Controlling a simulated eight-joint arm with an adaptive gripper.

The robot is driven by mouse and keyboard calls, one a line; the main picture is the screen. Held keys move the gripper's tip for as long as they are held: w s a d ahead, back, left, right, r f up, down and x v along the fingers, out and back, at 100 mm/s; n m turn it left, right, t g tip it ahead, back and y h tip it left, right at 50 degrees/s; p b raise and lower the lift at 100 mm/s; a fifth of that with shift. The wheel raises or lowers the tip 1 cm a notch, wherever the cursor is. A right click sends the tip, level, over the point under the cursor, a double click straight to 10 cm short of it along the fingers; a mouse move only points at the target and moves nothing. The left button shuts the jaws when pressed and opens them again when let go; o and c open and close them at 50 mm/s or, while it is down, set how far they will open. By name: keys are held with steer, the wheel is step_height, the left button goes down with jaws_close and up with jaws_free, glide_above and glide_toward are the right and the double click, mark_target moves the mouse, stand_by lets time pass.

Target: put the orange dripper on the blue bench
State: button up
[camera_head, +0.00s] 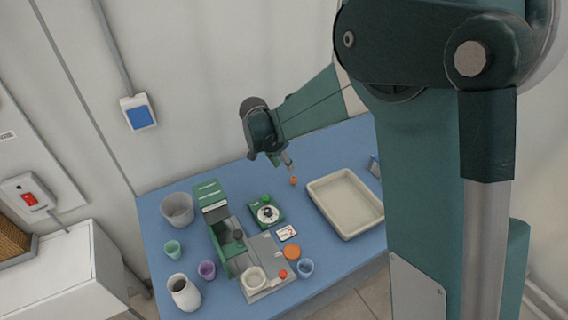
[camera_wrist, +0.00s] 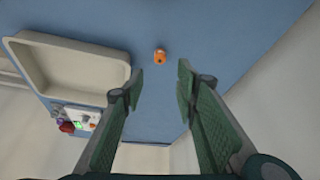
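The orange dripper (camera_head: 293,181) is a small orange piece that shows against the blue bench (camera_head: 330,262), left of the cream tray. In the wrist view the dripper (camera_wrist: 160,55) appears to rest on the blue bench top (camera_wrist: 215,45), just beyond my fingertips and roughly centred between them. My gripper (camera_head: 288,164) is close above the dripper in the head view. In the wrist view my gripper (camera_wrist: 161,77) has its green fingers apart, with nothing between them. The dripper is clear of both fingers there.
A cream tray (camera_head: 317,203) stands right of the dripper. A green-and-grey machine (camera_head: 224,240), a green dial scale (camera_head: 252,218), a small card (camera_head: 287,233) and an orange disc (camera_head: 292,252) are to the left and front. Several cups and pots stand at the left. Bare bench surrounds the dripper.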

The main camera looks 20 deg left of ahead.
stand_by(0.4)
steer(key=s+d+r+n+y, duration=0.1)
steer(key=s+d+r, duration=0.2)
steer(key=d+r, duration=0.45)
steer(key=s+d+r+n, duration=0.1)
steer(key=s+d+r, duration=0.3)
steer(key=d, duration=0.6)
steer(key=s+d+r+n+y, duration=0.1)
steer(key=s+d+r, duration=0.2)
steer(key=d+r, duration=0.45)
steer(key=s+d+n+t, duration=0.3)
steer(key=s+d, duration=1.6)
steer(key=s, duration=0.2)
steer(key=shift+f+y, duration=0.15)
steer(key=shift+y, duration=0.15)
